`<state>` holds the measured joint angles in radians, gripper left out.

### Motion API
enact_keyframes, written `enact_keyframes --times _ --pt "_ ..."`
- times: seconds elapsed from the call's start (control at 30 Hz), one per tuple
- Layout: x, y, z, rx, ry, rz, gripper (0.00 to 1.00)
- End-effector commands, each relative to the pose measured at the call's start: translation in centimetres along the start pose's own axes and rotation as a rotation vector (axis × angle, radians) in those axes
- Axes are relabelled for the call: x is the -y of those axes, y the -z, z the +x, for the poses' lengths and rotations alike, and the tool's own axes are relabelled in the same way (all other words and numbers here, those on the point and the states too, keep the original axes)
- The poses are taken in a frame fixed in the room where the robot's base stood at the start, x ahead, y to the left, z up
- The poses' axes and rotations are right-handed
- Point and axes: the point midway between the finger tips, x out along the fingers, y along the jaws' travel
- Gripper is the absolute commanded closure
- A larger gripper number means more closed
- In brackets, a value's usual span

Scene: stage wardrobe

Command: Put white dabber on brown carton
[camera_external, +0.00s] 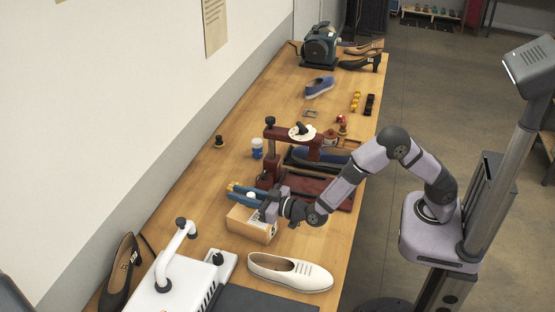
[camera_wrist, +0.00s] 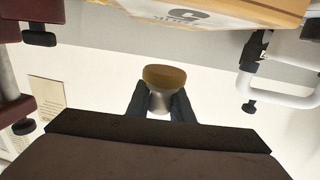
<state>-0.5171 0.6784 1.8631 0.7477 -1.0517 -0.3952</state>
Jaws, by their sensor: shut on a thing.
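The white dabber (camera_wrist: 158,103), with a tan-brown pad at one end, shows between the two dark fingers in the wrist view. My gripper (camera_wrist: 161,92) is shut on its white body. In the external view my gripper (camera_external: 240,190) reaches over the bench from the right, at the far upper edge of the brown carton (camera_external: 252,230). The carton stands on the bench with printing on its side. It also shows at the top of the wrist view (camera_wrist: 283,14), apart from the dabber there. The carton's top is partly hidden by my gripper in the external view.
A white machine (camera_external: 170,285) and a cream shoe (camera_external: 290,272) stand nearer the camera than the carton. A dark red press (camera_external: 270,170) stands close behind my gripper. A blue-and-white bottle (camera_external: 257,149) is farther back. Bare bench lies left of the carton.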

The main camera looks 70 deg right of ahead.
Motion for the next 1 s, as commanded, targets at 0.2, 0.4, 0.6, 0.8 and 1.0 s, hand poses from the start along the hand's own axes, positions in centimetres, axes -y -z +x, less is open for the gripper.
enact_keyframes --times 0.2,0.4,0.6,0.8,1.0 --pt "0.0 -1.1 0.1 0.002 -0.001 -0.002 1.00" --pt "0.0 -3.5 0.2 0.002 0.000 -0.002 1.00" --pt "0.0 -4.2 0.2 -0.001 0.000 0.001 1.00" --pt "0.0 -4.2 0.2 -0.001 0.000 0.000 1.00" --pt "0.0 -4.4 0.2 0.000 0.000 0.000 0.66"
